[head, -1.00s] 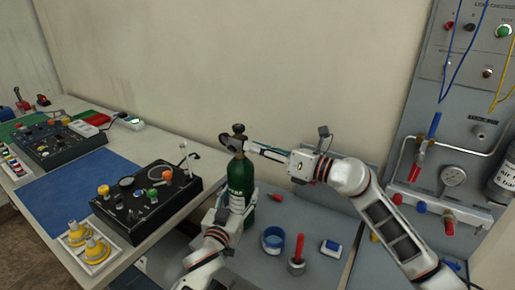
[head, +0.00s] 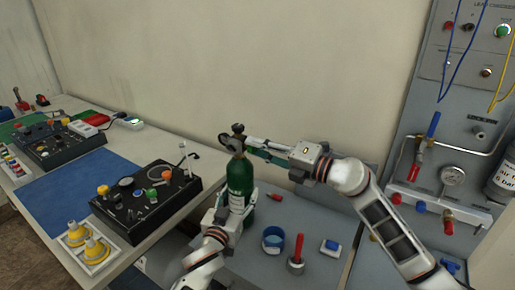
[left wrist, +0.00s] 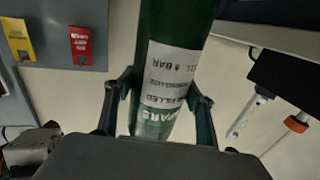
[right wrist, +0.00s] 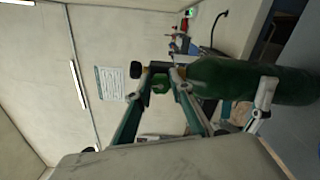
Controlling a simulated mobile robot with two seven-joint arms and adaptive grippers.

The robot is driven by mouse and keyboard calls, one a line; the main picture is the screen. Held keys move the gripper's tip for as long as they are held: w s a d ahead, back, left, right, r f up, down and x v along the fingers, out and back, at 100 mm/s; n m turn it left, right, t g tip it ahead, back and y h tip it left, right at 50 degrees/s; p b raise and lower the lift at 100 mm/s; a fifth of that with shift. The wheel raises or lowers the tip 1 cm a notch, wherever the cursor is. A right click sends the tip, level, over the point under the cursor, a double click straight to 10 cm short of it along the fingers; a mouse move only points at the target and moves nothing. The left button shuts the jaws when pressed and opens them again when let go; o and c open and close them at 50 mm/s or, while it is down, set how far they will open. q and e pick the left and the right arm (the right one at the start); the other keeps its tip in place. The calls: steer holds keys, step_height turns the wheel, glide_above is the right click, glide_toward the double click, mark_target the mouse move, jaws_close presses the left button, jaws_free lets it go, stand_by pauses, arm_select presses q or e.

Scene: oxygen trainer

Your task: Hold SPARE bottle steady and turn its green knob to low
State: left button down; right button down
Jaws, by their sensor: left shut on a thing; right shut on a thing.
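My left gripper (left wrist: 160,98) is shut around the bottle's body, one finger on each side. My right gripper (head: 246,145) reaches in from the right at the bottle's top. In the right wrist view its fingers are shut on the green knob (right wrist: 161,86), beside the valve. A dark round part (head: 238,128) tops the valve. The knob is mostly hidden in the head view, and its setting cannot be read.
A black control box (head: 147,203) stands on the table to the left. A panel with pipes and a gauge (head: 453,175) is at the right.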

arm_select(q)
steer(key=shift+f, duration=0.1)
arm_select(e)
steer(key=shift+m, duration=0.4)
steer(key=c, duration=1.8)
jaws_free()
steer(key=shift+d, duration=0.1)
steer(key=v, duration=1.2)
arm_select(q)
steer(key=c, duration=0.7)
jaws_free()
steer(key=shift+c, duration=0.2)
